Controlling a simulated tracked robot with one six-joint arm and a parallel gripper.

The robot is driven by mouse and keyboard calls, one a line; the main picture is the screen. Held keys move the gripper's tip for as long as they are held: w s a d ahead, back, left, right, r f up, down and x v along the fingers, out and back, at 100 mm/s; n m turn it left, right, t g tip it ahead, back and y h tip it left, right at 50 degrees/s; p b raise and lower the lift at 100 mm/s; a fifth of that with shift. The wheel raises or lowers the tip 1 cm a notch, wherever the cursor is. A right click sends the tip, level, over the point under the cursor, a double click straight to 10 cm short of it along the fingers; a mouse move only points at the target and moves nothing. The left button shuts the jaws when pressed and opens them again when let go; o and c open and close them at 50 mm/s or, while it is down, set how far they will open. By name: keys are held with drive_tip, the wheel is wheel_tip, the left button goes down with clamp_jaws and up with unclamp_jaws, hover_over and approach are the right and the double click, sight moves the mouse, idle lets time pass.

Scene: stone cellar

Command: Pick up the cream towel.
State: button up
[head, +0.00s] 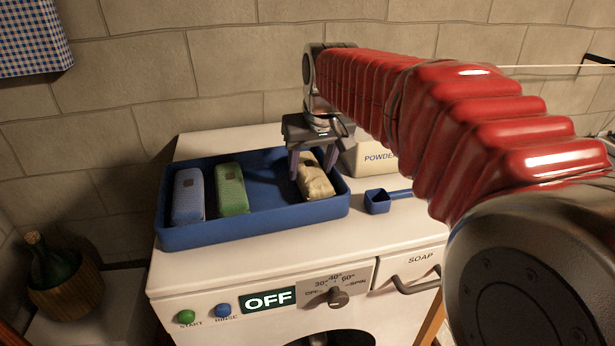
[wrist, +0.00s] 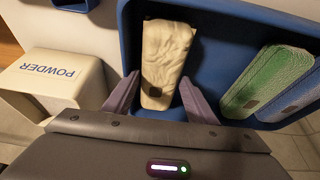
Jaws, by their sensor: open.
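The cream towel (head: 316,178) lies folded at the right end of a blue tray (head: 256,226) on top of the washing machine. In the wrist view the cream towel (wrist: 166,58) lies lengthwise, its near end between my two fingers. My gripper (head: 311,172) is open and points down over the towel, one finger on each side. The gripper also shows in the wrist view (wrist: 158,100). The pictures do not clearly show whether the fingers touch the towel. Part of the towel's far side is hidden by the gripper in the head view.
A blue towel (head: 189,195) and a green towel (head: 232,189) lie in the tray's left part. A powder box (head: 372,158) and a blue scoop (head: 378,201) stand right of the tray. A bottle in a basket (head: 55,270) stands at lower left. A stone wall rises behind.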

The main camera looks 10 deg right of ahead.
sight(311, 170)
drive_tip(key=shift+c, duration=0.3)
drive_tip(key=c, duration=0.7)
drive_tip(key=shift+r, duration=0.1)
wheel_tip(311, 170, up, 10)
idle(0.4)
idle(0.5)
